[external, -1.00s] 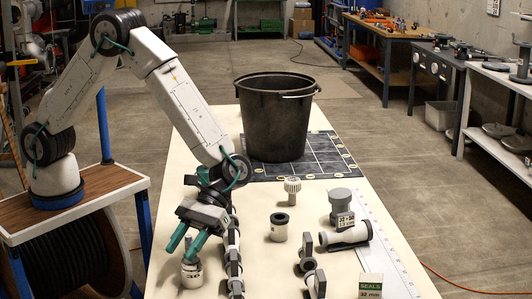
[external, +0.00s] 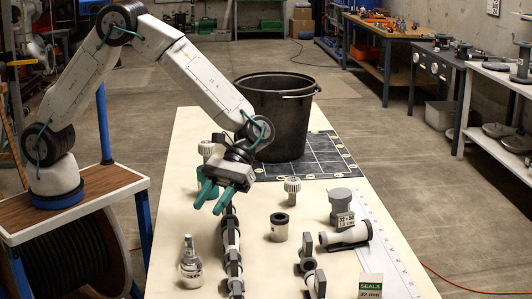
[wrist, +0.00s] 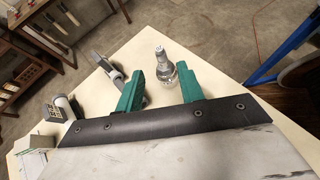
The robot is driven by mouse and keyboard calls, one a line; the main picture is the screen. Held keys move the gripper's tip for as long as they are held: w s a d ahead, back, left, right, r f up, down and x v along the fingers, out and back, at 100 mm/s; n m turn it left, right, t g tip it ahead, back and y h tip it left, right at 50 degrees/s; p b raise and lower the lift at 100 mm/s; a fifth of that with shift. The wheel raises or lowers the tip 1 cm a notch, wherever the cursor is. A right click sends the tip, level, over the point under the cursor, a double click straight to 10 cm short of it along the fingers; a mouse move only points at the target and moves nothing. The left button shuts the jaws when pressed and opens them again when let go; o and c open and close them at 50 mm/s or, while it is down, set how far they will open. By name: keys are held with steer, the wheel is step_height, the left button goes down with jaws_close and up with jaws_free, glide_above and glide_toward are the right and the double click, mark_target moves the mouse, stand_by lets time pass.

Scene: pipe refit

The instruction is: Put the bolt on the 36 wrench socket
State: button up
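The 36 wrench socket (external: 191,273) is a pale cylinder at the front left of the table in the external view. The bolt (external: 188,245), a small grey metal piece, stands upright on top of it. In the wrist view, the bolt (wrist: 161,55) and the socket (wrist: 165,72) show beyond the fingers; the exact seating is too small to tell. My gripper (external: 207,206) has two green fingers and is above and behind the socket, apart from it. In the wrist view, my gripper (wrist: 159,72) has its fingers wide apart with nothing between them.
A row of dark and white pipe pieces (external: 232,262) runs just right of the socket. A black collar (external: 279,230), a ribbed white cap (external: 292,186), a pipe fitting (external: 345,238) and a seals box (external: 370,287) stand further right. A black bucket (external: 275,120) is behind.

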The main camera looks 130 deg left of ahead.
steer(key=s+d+r+m+g+y, duration=0.1)
steer(key=s+d+r+m+y, duration=0.2)
steer(key=s+d+r+m, duration=0.45)
steer(key=s+d+r+m+g+y, duration=0.2)
steer(key=s+d+r, duration=0.25)
steer(key=s, duration=0.55)
steer(key=s+m+t+y, duration=0.2)
steer(key=s+m+y, duration=0.5)
steer(key=s, duration=1.3)
steer(key=m, duration=0.3)
steer(key=shift+s+a+r+t, duration=0.25)
steer(key=shift+a+r+t, duration=0.05)
steer(key=shift+a+t, duration=0.1)
